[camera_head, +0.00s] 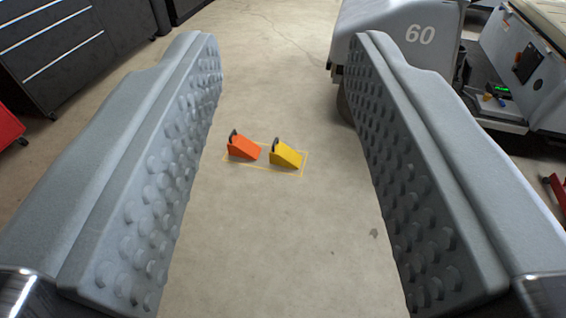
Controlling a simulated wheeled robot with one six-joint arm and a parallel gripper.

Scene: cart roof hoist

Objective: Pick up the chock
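Two wedge-shaped chocks lie side by side on the concrete floor, an orange chock (243,148) on the left and a yellow chock (286,156) on the right. Each has a dark loop at its upper left. A thin yellow outline is marked on the floor around them. My gripper (287,45) is open, with its two grey, studded fingers wide apart. The chocks show in the gap between the fingers, on the floor beyond and below them. Nothing is held.
A grey cart (393,40) marked 60 stands at the upper right, partly behind my right finger. A dark drawer cabinet (65,50) stands at the upper left, with a red object (8,128) below it. The floor (280,235) around the chocks is clear.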

